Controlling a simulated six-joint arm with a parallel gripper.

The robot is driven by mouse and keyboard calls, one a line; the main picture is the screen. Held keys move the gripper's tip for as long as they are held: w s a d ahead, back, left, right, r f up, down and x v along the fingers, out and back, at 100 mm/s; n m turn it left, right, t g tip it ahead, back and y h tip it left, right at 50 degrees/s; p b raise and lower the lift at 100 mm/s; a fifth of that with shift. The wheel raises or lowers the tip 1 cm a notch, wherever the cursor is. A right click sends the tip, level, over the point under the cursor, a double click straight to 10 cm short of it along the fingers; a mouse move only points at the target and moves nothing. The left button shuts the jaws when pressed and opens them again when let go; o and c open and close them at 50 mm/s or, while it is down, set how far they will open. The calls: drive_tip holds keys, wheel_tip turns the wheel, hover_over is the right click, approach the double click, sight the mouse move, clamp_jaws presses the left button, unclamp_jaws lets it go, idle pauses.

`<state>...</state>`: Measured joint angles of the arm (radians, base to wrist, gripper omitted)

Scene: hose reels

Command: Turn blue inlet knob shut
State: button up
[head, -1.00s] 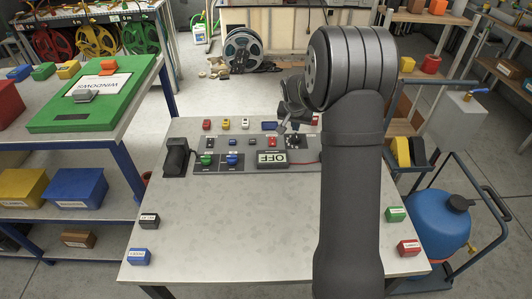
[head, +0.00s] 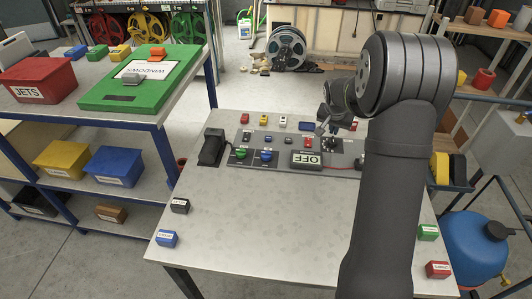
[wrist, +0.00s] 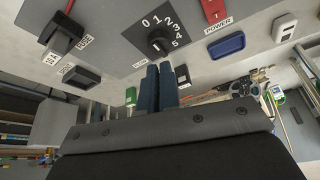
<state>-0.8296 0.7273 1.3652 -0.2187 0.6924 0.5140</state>
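A blue knob (head: 266,155) stands on the dark control panel (head: 283,170) of the bench, just right of a green knob (head: 241,154). Its label is too small to read. My gripper (head: 322,129) is over the panel's back right part, up and right of the blue knob and apart from it. In the wrist view my gripper's two dark blue fingers (wrist: 158,88) are side by side with almost no gap and nothing visible between them. Their tips are near a black dial (wrist: 160,42) numbered 0 to 5; I cannot tell whether they touch it. The wrist view does not show the blue knob.
A red POWER switch (wrist: 214,10) and blue block (wrist: 227,46) are near my fingers. The bench front (head: 270,220) is mostly clear.

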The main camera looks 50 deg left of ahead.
drive_tip(key=o, duration=0.3)
drive_tip(key=shift+s+a+r, duration=0.1)
drive_tip(key=shift+s+a, duration=0.1)
drive_tip(key=shift+s, duration=0.15)
drive_tip(key=o, duration=0.8)
drive_tip(key=shift+n, duration=0.4)
drive_tip(key=s+a+r, duration=0.1)
drive_tip(key=s, duration=0.2)
drive_tip(key=s+a+r, duration=0.1)
drive_tip(key=s+a, duration=0.1)
drive_tip(key=s, duration=0.1)
drive_tip(key=s+a+r, duration=0.1)
drive_tip(key=s, duration=0.3)
drive_tip(key=shift+a+r, duration=0.2)
drive_tip(key=shift+r, duration=0.2)
drive_tip(key=shift+c, duration=0.2)
approach(266, 153)
drive_tip(key=shift+n+g, duration=0.3)
drive_tip(key=shift+n, duration=0.1)
drive_tip(key=x, duration=0.9)
drive_tip(key=shift+w, duration=0.25)
drive_tip(key=shift+y, duration=0.3)
drive_tip(key=c, duration=1)
